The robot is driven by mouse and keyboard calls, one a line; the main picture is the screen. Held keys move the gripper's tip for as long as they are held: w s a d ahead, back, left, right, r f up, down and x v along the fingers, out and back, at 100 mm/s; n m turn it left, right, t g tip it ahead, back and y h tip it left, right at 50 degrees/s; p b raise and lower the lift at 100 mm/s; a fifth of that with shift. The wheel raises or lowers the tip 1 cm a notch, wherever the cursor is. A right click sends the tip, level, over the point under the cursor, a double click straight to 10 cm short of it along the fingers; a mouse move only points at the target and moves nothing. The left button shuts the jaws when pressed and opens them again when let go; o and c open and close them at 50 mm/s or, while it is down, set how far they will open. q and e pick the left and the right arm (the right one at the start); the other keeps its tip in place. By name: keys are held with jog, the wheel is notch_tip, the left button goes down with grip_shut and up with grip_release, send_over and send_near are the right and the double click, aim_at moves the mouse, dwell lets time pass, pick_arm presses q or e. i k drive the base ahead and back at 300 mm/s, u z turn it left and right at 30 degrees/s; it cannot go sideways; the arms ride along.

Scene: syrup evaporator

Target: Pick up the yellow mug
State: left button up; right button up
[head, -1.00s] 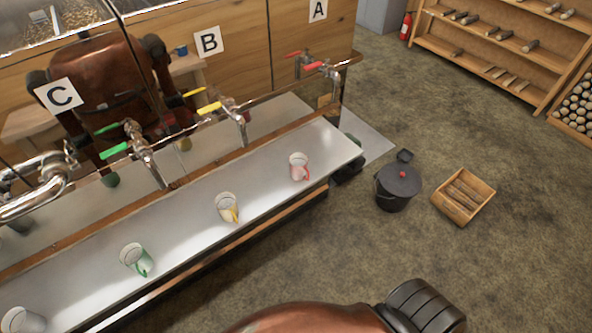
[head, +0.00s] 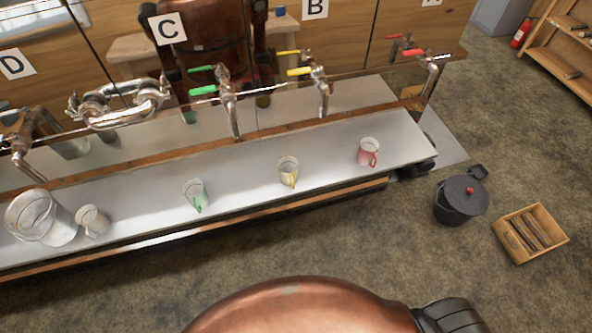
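The mug with the yellow handle (head: 288,171) stands upright on the long metal counter (head: 240,176), below the tap with the yellow lever (head: 300,71). Its body looks pale and its yellow handle faces me. A mug with a green handle (head: 194,194) stands to its left and a mug with a red handle (head: 368,151) to its right, both apart from it. Neither of my grippers shows in the head view. Only copper-coloured and dark parts of my own body show at the bottom.
Taps with coloured levers line the back. A black lidded bucket (head: 461,200) and a wooden crate of logs (head: 530,233) stand on the floor at right. Floor before the counter is clear.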

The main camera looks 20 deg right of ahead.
aim_at(287, 165)
jog(key=u, duration=1.75)
jog(key=i, duration=1.35)
jog(key=z, duration=2.75)
